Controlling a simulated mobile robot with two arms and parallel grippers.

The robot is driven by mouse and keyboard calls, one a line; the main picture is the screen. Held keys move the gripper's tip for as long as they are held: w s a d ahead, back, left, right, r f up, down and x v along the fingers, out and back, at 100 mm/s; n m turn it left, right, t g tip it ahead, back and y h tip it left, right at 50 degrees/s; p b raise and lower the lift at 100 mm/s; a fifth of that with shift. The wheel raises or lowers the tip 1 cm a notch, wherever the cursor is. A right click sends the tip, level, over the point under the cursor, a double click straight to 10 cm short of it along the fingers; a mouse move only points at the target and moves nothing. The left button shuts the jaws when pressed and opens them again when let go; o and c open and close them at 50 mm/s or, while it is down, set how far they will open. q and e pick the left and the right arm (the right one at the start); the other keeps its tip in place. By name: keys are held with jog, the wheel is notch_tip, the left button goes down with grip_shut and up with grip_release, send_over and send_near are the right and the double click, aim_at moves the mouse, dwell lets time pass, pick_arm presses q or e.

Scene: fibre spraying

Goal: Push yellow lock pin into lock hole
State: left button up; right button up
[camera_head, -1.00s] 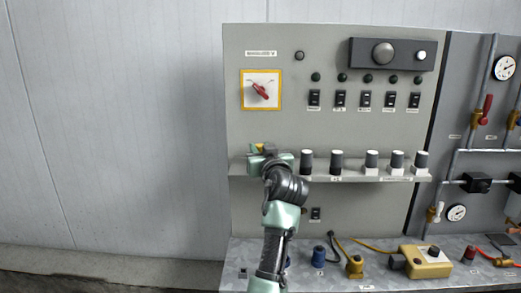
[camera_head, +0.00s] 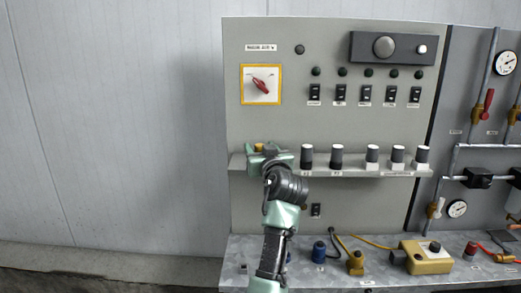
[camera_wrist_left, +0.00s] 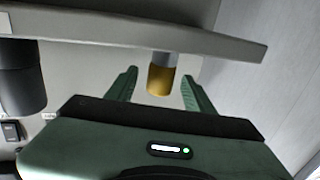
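The yellow lock pin (camera_head: 259,147) stands upright at the left end of the grey shelf (camera_head: 240,166). In the left wrist view, which looks inverted, its yellow cap on a grey stem (camera_wrist_left: 161,78) juts from the shelf edge. My left gripper (camera_head: 262,151) is at that shelf end. In the left wrist view its two green fingers (camera_wrist_left: 160,90) are spread on either side of the yellow cap, with a gap on each side. The lock hole is hidden or cannot be made out. My right gripper is not in view.
Several black-and-white knobs (camera_head: 336,157) stand along the shelf right of my left gripper. Above is a yellow-framed dial with a red pointer (camera_head: 260,85). A lower bench (camera_head: 330,274) holds a yellow box (camera_head: 426,258) and connectors. The wall side at left is clear.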

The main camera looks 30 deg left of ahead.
pick_arm(q)
jog(key=shift+s+d, duration=0.1)
jog(key=shift+s+d+f, duration=0.15)
jog(key=shift+s+d, duration=0.05)
jog(key=shift+d, duration=0.05)
jog(key=b+v, duration=0.2)
jog(key=v, duration=0.5)
jog(key=shift+b, duration=0.3)
